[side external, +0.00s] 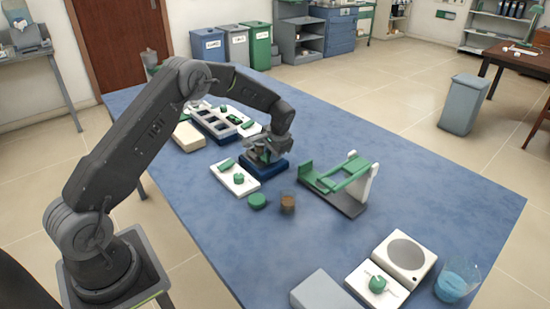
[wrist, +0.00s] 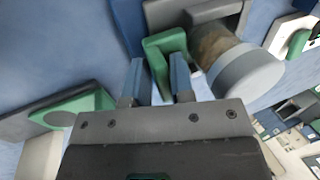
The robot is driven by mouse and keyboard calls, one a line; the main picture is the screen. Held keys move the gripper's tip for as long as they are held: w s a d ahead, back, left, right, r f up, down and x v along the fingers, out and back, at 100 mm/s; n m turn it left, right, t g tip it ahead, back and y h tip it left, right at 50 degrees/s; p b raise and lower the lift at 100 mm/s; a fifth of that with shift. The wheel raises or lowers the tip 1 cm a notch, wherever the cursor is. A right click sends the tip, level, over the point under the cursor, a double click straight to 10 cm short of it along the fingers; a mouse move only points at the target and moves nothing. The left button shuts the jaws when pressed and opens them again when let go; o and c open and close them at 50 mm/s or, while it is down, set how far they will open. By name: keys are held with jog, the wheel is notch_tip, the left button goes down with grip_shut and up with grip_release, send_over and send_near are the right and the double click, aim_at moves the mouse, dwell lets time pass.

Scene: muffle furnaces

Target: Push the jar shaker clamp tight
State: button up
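The jar shaker is the dark blue-based device (side external: 266,167) near the middle of the blue table in the side view, largely hidden under my gripper. In the wrist view a jar with brownish contents and a grey lid (wrist: 246,72) lies against a grey part of the shaker. A green bent clamp piece (wrist: 163,45) is beside the jar. My gripper (wrist: 158,72) has its two blue-grey fingers apart, with the green clamp piece between them. I cannot tell whether both fingers press on it. In the side view my gripper (side external: 265,147) is low over the shaker.
A green and white stand (side external: 342,182) is to the right of the shaker. A white tray with green parts (side external: 236,182), a green lid (side external: 257,201) and a small brown jar (side external: 288,202) are in front. A compartment tray (side external: 212,122) is behind.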

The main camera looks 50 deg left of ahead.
jog(key=shift+o, duration=0.4)
jog(key=shift+s+a+f, duration=0.25)
jog(key=shift+a+f, duration=0.1)
jog(key=shift+w+r, duration=0.2)
jog(key=shift+r, duration=1.85)
jog(key=shift+a+v, duration=0.15)
jog(key=shift+v, duration=0.7)
jog(key=shift+a+v, duration=0.2)
jog(key=shift+v, duration=0.6)
jog(key=shift+r, duration=0.15)
